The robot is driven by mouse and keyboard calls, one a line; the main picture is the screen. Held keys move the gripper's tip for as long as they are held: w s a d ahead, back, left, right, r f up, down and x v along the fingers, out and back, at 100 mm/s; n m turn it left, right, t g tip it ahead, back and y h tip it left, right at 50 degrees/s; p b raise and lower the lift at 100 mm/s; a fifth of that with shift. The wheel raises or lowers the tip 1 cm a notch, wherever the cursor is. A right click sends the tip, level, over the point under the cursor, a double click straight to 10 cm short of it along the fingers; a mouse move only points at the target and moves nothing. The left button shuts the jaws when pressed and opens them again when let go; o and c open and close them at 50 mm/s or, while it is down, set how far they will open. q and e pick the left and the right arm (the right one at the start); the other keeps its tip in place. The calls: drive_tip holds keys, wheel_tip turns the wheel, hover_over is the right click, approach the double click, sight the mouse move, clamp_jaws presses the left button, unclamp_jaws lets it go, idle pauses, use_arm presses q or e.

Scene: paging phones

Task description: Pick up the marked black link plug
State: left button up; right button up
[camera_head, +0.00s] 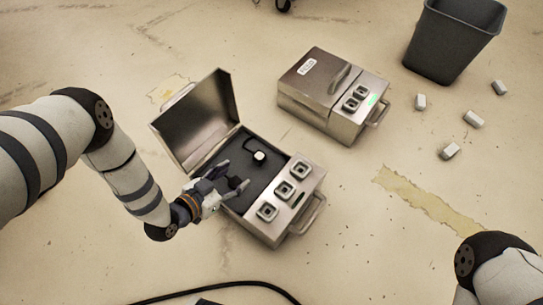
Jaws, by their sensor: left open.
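An open metal case (297,207) stands on the floor left of centre, its lid tilted up at the back left. Inside it, a small black piece (236,182), which looks like the link plug, lies on the dark lining. My left gripper (236,175) is open over the case, its fingers on either side of this black piece without visible closure on it. A small white block (259,156) with a black loop lies further back in the case. No mark on the black piece can be made out. My right gripper is out of view.
A closed metal case (310,76) with a green light stands behind to the right. A dark bin (452,40) and several pale blocks (473,119) are at the upper right. A black cable (240,284) crosses the bottom. Floor right of the open case is clear.

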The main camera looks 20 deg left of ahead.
sight(259, 157)
use_arm(q)
drive_tip(key=b+x, duration=0.2)
drive_tip(key=x, duration=0.2)
drive_tip(key=b+x, duration=0.2)
drive_tip(key=x, duration=0.2)
drive_tip(key=b+x, duration=0.2)
drive_tip(key=x, duration=0.1)
drive_tip(key=shift+w+a+b, duration=0.25)
drive_tip(key=shift+w+b, duration=0.05)
drive_tip(key=shift+w, duration=0.3)
drive_tip(key=shift+c, duration=0.3)
drive_tip(key=c, duration=1.2)
